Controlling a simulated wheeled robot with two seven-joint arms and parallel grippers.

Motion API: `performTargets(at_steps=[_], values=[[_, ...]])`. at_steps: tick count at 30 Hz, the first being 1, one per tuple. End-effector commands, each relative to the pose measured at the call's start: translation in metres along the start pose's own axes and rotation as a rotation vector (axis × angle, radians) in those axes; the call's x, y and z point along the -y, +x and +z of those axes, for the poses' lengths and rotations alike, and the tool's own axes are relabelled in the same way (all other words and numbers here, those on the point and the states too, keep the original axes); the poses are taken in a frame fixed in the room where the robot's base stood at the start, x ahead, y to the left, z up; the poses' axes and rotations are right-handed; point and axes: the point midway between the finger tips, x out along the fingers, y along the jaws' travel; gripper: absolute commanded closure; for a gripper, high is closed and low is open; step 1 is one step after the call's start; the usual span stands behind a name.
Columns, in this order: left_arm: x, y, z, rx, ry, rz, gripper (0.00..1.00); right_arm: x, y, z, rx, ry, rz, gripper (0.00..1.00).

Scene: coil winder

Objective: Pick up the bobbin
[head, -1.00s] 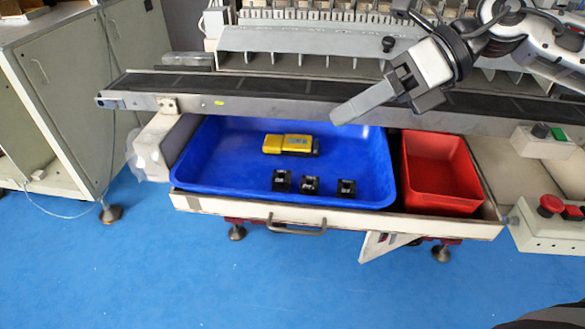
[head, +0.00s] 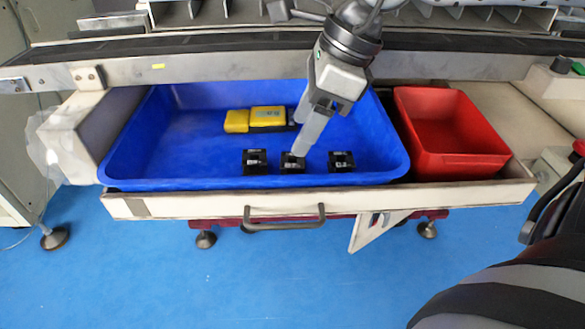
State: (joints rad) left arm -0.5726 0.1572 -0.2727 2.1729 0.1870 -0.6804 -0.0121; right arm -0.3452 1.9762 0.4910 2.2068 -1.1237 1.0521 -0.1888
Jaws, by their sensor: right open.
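Three small black bobbins stand in a row near the front of the blue tray: a left one (head: 255,162), a middle one (head: 292,164) and a right one (head: 341,161). My right gripper (head: 302,153) reaches down into the tray from above, its fingertips right at the middle bobbin and partly covering it. The gripper is open; from this angle its fingers overlap, and I cannot tell whether they touch or straddle the bobbin. My left gripper is not in view.
A yellow device (head: 256,119) lies behind the bobbins in the blue tray (head: 150,150). A red bin (head: 455,135) stands to the right in the same drawer (head: 400,197). A conveyor rail (head: 220,68) runs above the tray's back edge.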

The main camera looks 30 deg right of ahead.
Motion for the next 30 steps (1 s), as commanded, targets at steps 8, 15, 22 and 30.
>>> performTargets(at_steps=[8, 15, 22, 30], values=[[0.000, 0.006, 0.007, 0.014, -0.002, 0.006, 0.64, -0.003, 0.025, -0.007, -0.001, 0.000, 0.005, 0.40], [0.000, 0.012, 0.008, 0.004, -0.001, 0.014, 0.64, -0.003, 0.056, -0.012, -0.002, 0.000, 0.002, 0.40], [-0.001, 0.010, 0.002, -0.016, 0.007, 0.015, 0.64, -0.003, 0.058, -0.011, 0.002, 0.000, 0.000, 0.40], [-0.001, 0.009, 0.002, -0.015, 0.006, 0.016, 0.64, -0.003, 0.058, -0.011, 0.001, 0.000, 0.000, 0.88]])
